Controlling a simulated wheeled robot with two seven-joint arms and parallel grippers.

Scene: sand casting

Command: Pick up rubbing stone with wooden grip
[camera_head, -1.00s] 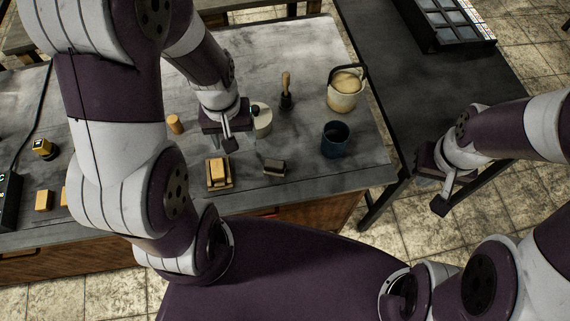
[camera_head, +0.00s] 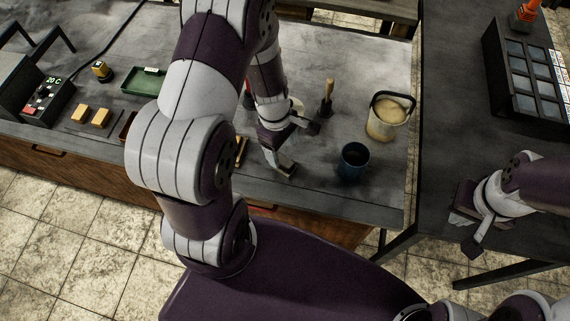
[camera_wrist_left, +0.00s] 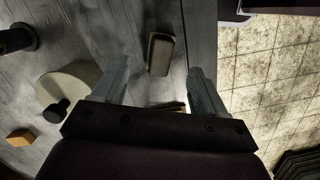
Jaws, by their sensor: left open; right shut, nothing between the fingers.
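The rubbing stone appears to be the small block with a grey-brown face and dark sides in the left wrist view (camera_wrist_left: 160,54). It lies on the grey tabletop near the front edge. In the head view (camera_head: 288,170) it is partly hidden below my left gripper (camera_head: 280,160). In the left wrist view my left gripper (camera_wrist_left: 158,72) is open, with the block showing between and beyond its fingertips. I see no clear contact. A wooden grip on it is not clear. My right gripper (camera_head: 458,218) is shut and empty, away at the right.
A blue mug (camera_head: 353,163), a cream pot (camera_head: 385,117) and a wooden-handled tool (camera_head: 327,100) stand to the right. A pale round disc (camera_wrist_left: 75,85) lies beside the left gripper. Yellow blocks (camera_head: 101,118) and a green tray (camera_head: 147,80) are at left.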

